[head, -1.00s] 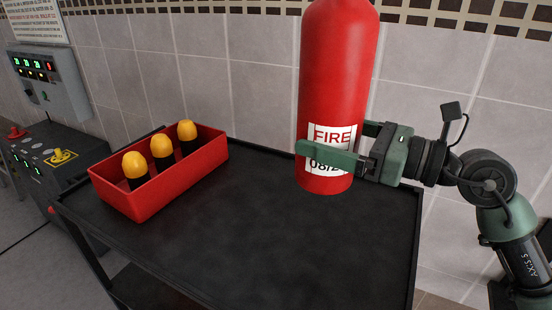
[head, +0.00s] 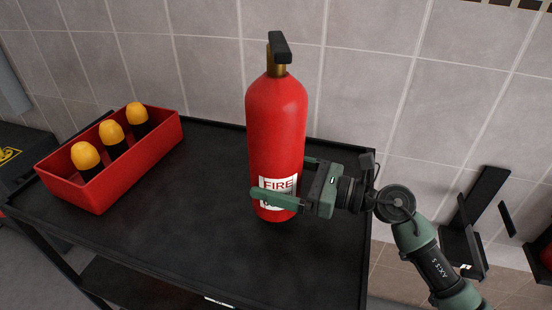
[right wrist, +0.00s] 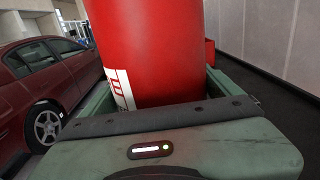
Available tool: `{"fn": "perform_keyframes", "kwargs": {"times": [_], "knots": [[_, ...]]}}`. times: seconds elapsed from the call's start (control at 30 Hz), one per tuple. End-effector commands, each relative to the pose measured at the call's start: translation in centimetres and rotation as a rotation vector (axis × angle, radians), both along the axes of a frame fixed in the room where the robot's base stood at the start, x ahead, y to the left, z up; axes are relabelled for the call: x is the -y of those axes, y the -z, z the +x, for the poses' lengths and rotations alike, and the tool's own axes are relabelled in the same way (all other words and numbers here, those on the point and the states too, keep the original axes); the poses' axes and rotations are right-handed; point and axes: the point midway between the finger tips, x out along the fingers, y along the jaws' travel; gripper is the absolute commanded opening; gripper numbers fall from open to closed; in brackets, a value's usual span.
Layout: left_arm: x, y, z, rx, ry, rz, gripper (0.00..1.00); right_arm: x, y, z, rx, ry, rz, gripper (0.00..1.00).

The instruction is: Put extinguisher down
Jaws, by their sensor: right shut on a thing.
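The red fire extinguisher (head: 276,130) stands upright over the right part of the black cart top, with its black handle up. Its base looks to be at or just above the surface; I cannot tell whether it touches. My right gripper (head: 283,188) is shut around its lower body at the white label. In the right wrist view the red extinguisher body (right wrist: 150,50) fills the space between the jaws of my right gripper (right wrist: 155,100). My left gripper is not in view.
The black cart top (head: 170,235) has a raised rim and is clear in the middle and front. A red box (head: 100,190) with several yellow-capped black items stands at its left. A tiled wall is behind. A black wall bracket (head: 475,225) is at the right. A red car (right wrist: 45,85) shows in the wrist view.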

Motion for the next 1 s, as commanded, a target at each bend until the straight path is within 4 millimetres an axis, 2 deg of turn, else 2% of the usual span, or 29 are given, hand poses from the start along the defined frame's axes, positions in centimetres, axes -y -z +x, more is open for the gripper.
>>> {"fn": "perform_keyframes", "kwargs": {"times": [0.03, 0.13, 0.4, 0.5, 0.93, 0.97, 1.0], "knots": [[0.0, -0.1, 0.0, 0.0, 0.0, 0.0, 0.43, 0.0, -0.7, 0.1, 0.01, 0.003, 0.014, 0.19], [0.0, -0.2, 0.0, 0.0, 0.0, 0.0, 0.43, 0.1, -0.2, 0.1, 0.01, 0.003, 0.013, 0.19], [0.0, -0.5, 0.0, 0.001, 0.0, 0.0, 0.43, 0.0, 2.9, 0.1, 0.008, 0.004, 0.014, 0.19], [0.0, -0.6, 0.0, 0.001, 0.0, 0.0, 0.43, 0.0, 3.5, 0.1, 0.01, 0.003, 0.013, 0.19], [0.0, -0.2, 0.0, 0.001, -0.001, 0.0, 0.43, 0.0, 3.9, 0.1, 0.011, 0.003, 0.013, 0.19], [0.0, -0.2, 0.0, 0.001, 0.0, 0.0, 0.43, 0.0, 4.8, 0.0, 0.001, 0.001, 0.0, 0.95], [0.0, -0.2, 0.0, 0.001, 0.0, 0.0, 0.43, 0.0, 4.7, 0.0, 0.0, 0.001, 0.0, 1.0]]}}
